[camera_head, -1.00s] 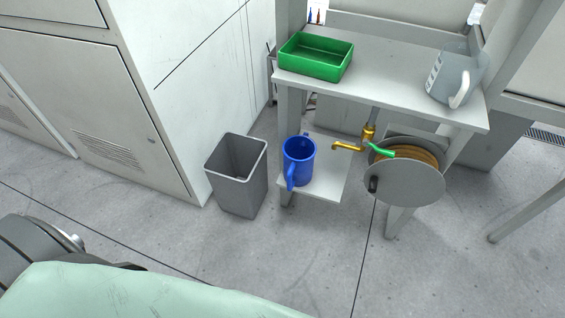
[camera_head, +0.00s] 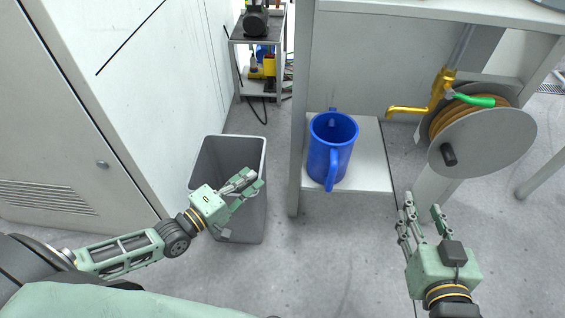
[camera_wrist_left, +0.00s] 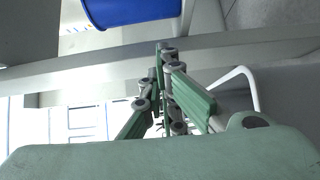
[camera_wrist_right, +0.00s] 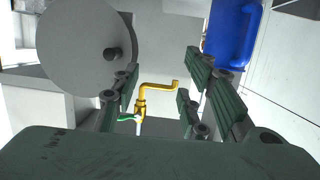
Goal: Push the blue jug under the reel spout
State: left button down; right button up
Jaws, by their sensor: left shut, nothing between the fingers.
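The blue jug (camera_head: 330,150) stands upright on the low shelf (camera_head: 372,165), its handle toward me. The brass reel spout (camera_head: 405,110) is to the right of the jug, on the hose reel's tap, with a green lever (camera_head: 474,99). My left gripper (camera_head: 250,184) is shut and empty, in front of the grey bin and left of the jug. My right gripper (camera_head: 423,208) is open and empty, in front of and below the reel, right of the jug. In the left wrist view part of the jug (camera_wrist_left: 130,8) shows at the top. The right wrist view shows the spout (camera_wrist_right: 160,86) and the jug (camera_wrist_right: 230,35).
The grey bin (camera_head: 258,215) stands left of the shelf. A table leg (camera_head: 298,150) rises between bin and jug. The hose reel disc (camera_head: 485,143) is at the right. A trolley (camera_head: 258,50) stands behind. The floor in front is clear.

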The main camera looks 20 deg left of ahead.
pick_arm(q)
jog(key=s+d+b+x, duration=0.1)
jog(key=d+b+x, duration=0.1)
jog(key=x, duration=1.1)
jog(key=shift+d+r+b, duration=0.4)
jog(key=shift+b, duration=0.1)
pick_arm(e)
notch_tip(320, 180, up, 15)
jog(key=s+a+t+y, duration=0.1)
jog(key=t+y, duration=0.1)
jog(key=t, duration=0.6)
jog(key=shift+s+a+r+y, duration=0.15)
jog(key=shift+s+a+y, duration=0.15)
jog(key=shift+y, duration=0.1)
pick_arm(q)
jog(key=shift+s, duration=0.15)
jog(key=shift+d, duration=0.1)
